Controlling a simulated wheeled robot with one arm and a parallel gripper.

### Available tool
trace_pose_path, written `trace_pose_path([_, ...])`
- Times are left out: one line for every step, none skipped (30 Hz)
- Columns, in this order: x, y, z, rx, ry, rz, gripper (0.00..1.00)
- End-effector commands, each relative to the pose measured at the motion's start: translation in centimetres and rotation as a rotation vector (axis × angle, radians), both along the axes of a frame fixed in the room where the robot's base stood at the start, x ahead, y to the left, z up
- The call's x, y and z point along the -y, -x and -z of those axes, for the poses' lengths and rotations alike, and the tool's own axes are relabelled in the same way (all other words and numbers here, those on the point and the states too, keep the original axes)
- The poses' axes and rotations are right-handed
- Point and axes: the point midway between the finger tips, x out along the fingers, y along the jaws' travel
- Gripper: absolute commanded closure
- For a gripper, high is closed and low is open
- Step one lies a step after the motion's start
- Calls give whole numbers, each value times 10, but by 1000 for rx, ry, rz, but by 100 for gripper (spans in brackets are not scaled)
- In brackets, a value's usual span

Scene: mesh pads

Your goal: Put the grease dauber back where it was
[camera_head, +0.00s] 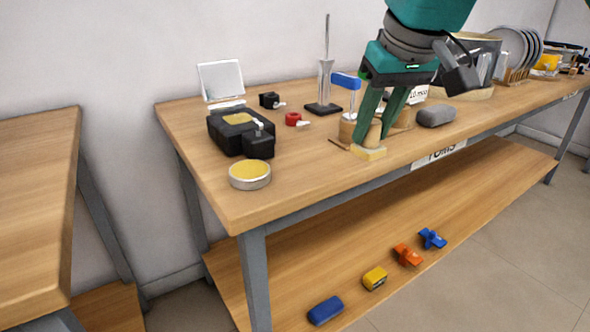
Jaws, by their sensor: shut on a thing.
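My gripper (373,137) points down over the front part of the wooden bench. Its green fingers are shut on a tan handle with a pale yellow block at its foot, which I take to be the grease dauber (369,153). The block is at or just above the bench top; I cannot tell if it touches. A round tin with a yellow filling (249,174) stands at the bench's near left corner, well left of my gripper. The fingers hide part of the handle and some things behind.
A black device (240,134), a red item (293,119) and an upright tool on a stand (325,90) are to the left. A blue-topped item (346,81) stands close behind my gripper, and a grey block (436,115) lies to its right. Bench between tin and gripper is mostly clear.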

Motion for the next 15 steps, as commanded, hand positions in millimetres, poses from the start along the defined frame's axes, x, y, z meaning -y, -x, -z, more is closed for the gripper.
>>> trace_pose_path([5, 7, 8, 1, 0, -3, 100])
trace_pose_path([7, 10, 11, 0, 1, -6, 100])
trace_pose_path([9, 12, 14, 0, 2, -9, 100])
trace_pose_path([10, 14, 16, 0, 3, -11, 100])
trace_pose_path([10, 14, 17, 0, 3, -12, 100])
trace_pose_path([9, 12, 18, 0, 4, -14, 100])
trace_pose_path([7, 10, 18, 0, 4, -15, 100])
trace_pose_path([4, 7, 19, 0, 4, -15, 100])
trace_pose_path([-1, 2, 19, 0, 6, -15, 100])
trace_pose_path([-5, -3, 20, 0, 6, -15, 100])
trace_pose_path([-10, -9, 21, -1, 6, -15, 100])
trace_pose_path([-18, -16, 21, -2, 6, -15, 100])
trace_pose_path([-23, -21, 22, -2, 7, -16, 100])
trace_pose_path([-28, -26, 22, -1, 6, -16, 100])
trace_pose_path([-34, -33, 22, 0, 6, -15, 100])
